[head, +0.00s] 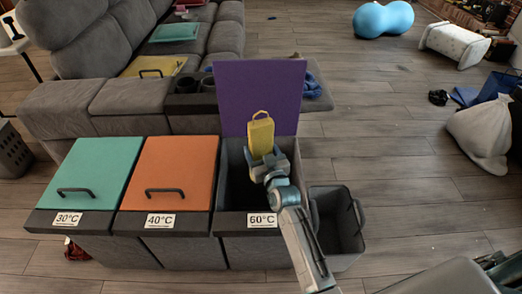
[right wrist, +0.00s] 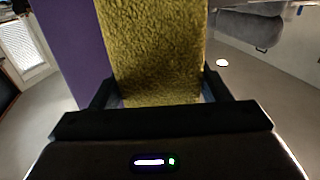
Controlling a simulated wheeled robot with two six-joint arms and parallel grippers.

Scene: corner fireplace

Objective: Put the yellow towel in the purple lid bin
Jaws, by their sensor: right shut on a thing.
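The yellow towel (head: 261,136) is upright in my right gripper (head: 268,163), in front of the raised purple lid (head: 262,88). The right gripper is shut on the towel's lower part and stands over the open mouth of the purple lid bin (head: 232,183), which is labelled 60°C. In the right wrist view the towel (right wrist: 152,50) fills the middle between the fingers (right wrist: 160,95), with the purple lid (right wrist: 72,45) to its left. The bin's inside looks dark and its floor is partly hidden by my arm. My left gripper is not in view.
Left of the bin are the shut bins with an orange lid (head: 177,165) and a teal lid (head: 95,170). A small grey open basket (head: 338,222) stands at its right. A grey sofa (head: 140,98) is behind.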

